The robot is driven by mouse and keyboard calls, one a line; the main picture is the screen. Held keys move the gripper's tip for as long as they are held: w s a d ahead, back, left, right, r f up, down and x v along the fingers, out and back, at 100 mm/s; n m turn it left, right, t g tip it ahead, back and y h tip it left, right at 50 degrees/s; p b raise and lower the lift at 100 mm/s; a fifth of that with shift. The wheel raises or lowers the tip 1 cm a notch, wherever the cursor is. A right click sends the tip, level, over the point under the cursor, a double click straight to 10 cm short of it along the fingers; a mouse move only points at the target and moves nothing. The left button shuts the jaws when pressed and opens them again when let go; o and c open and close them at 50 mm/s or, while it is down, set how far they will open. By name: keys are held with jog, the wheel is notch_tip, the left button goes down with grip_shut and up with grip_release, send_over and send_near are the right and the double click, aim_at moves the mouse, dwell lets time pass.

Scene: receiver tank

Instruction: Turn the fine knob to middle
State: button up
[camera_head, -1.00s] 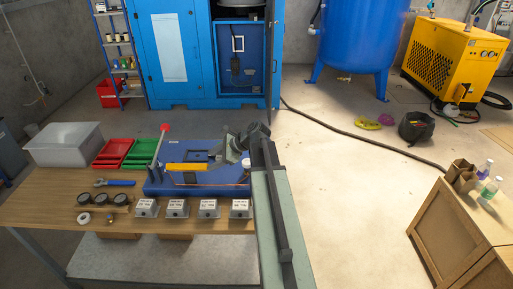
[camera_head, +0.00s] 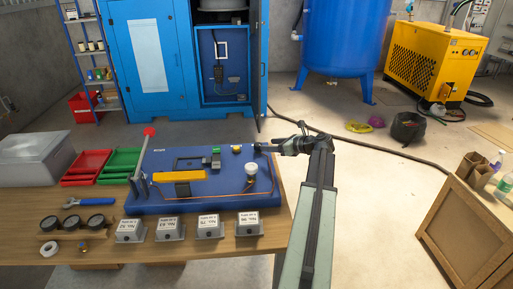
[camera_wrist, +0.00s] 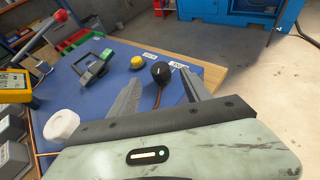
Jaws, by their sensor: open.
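The blue board (camera_head: 150,203) lies on the wooden table. In the wrist view a black round knob (camera_wrist: 160,72) with a pale mark on top stands near the board's far edge. Small white labels lie by it, too blurred to read; it is probably the fine knob. A yellow knob (camera_wrist: 137,62) stands to its left, and also shows in the head view (camera_head: 236,148). My gripper (camera_head: 263,148) is open at the board's right edge. In the wrist view its two fingers point towards the black knob, which appears between the tips; contact cannot be told.
A white round cap (camera_wrist: 62,122) stands left of my fingers. The board also bears a red-tipped lever (camera_head: 149,132) and a yellow meter (camera_head: 178,176). Several grey labelled blocks (camera_head: 209,229) stand along the front.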

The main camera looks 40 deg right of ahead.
aim_at(260, 143)
jog(key=b+x, duration=0.2)
jog(key=x, duration=0.5)
jog(key=shift+f+b, duration=0.1)
jog(key=shift+b, duration=0.3)
jog(key=shift+w, duration=0.35)
jog(key=c, duration=1.2)
jog(key=shift+s+d, duration=0.1)
grip_shut()
jog(key=shift+n, duration=0.3)
jog(key=n+g+y, duration=0.1)
jog(key=n+y, duration=0.3)
jog(key=y, duration=0.1)
jog(key=shift+d+g, duration=0.15)
jog(key=shift+g, duration=0.25)
jog(key=n+g+y, duration=0.3)
jog(key=n, duration=0.1)
jog(key=shift+y, duration=0.3)
jog(key=shift+a+n+g+y, duration=0.2)
jog(key=shift+n+g+y, duration=0.4)
jog(key=shift+n+g, duration=0.25)
